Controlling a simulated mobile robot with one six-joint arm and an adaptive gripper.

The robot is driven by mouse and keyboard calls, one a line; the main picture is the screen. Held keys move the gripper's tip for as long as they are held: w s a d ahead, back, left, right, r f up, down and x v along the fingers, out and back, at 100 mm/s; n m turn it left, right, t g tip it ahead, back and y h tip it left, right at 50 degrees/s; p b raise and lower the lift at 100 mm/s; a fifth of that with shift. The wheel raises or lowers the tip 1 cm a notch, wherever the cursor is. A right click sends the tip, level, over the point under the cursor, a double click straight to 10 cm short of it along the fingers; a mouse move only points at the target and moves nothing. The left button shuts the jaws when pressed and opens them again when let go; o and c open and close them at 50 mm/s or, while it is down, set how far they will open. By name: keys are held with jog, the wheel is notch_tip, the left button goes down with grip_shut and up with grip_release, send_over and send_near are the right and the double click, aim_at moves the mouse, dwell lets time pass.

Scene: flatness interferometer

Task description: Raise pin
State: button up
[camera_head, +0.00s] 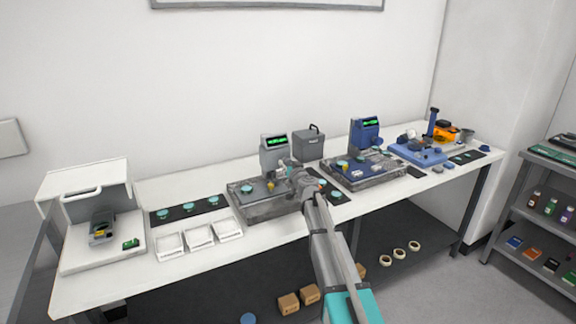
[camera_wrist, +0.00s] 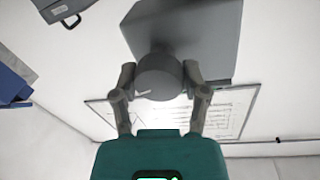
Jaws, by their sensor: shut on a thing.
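My gripper (camera_wrist: 159,72) is shut on a round grey cylindrical part (camera_wrist: 158,82) in the wrist view, with one finger on each side. The part adjoins a larger grey body (camera_wrist: 185,28). In the head view my gripper (camera_head: 293,170) is at the front right of the left grey instrument (camera_head: 274,153), which has a green-lit display. The arm hides part of this instrument's grey base (camera_head: 262,211). I cannot make out a separate pin in either view.
A similar blue instrument (camera_head: 366,133) stands to the right, and a grey case (camera_head: 308,144) sits between the two. Dark strips with teal discs (camera_head: 190,210) and white trays (camera_head: 198,236) lie left. Small yellow and teal pieces rest on the grey base.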

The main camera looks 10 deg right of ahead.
jog(key=shift+m, duration=0.3)
jog(key=m+p, duration=0.1)
jog(key=m, duration=0.3)
jog(key=shift+r+g, duration=0.1)
jog(key=shift+g, duration=0.2)
jog(key=m, duration=0.5)
jog(key=shift+g+p, duration=0.3)
jog(key=shift+p, duration=0.1)
jog(key=m+y, duration=0.1)
jog(key=m, duration=0.4)
jog(key=shift+d, duration=0.1)
jog(key=m+y, duration=0.1)
jog(key=m, duration=0.3)
jog(key=shift+m+g, duration=0.3)
jog(key=o, duration=1.1)
jog(key=shift+o, duration=0.2)
